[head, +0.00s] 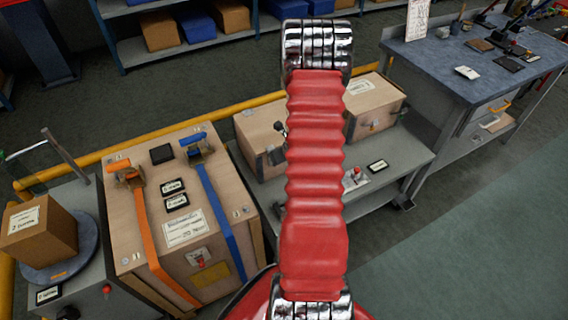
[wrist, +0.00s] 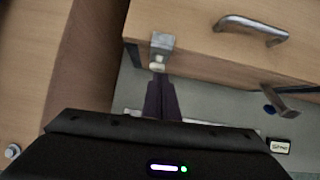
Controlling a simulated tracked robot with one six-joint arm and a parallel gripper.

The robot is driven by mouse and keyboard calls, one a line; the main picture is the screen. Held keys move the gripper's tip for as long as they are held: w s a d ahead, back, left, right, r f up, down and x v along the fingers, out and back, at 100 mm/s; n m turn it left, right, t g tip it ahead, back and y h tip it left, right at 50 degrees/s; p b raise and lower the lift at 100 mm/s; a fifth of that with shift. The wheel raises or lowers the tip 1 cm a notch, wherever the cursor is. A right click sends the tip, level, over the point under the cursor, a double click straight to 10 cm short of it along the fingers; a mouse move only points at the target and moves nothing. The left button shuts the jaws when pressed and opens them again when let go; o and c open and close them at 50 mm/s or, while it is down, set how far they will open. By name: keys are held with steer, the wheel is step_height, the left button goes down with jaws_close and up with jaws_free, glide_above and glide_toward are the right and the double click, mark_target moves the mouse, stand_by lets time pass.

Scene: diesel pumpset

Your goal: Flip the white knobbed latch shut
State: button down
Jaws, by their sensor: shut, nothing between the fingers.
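In the wrist view my gripper (wrist: 160,82) is shut and empty, its dark fingers pointing at the lower edge of a wooden box (wrist: 205,42). A small metal latch (wrist: 162,42) with a pale, whitish knob (wrist: 158,64) sits at that edge, just beyond the fingertips. The fingertips are very close to the knob; I cannot tell whether they touch it. The latch's exact angle is hard to read. In the head view my red arm hides the gripper and the latch.
The box carries a bar handle (wrist: 258,28). A bent metal bracket (wrist: 285,100) and a blue knob (wrist: 268,109) lie to the right. In the head view a strapped crate (head: 140,215) stands left and a workbench (head: 430,65) right. Floor at lower right is clear.

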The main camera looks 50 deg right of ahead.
steer(key=shift+w+d+r, duration=0.25)
steer(key=shift+w+r, duration=0.2)
steer(key=shift+w, duration=0.15)
steer(key=shift+w+r, duration=0.1)
steer(key=s+v, duration=0.1)
steer(key=v, duration=1)
steer(key=shift+s+f, duration=0.2)
stand_by(0.7)
steer(key=shift+a, duration=0.15)
stand_by(0.5)
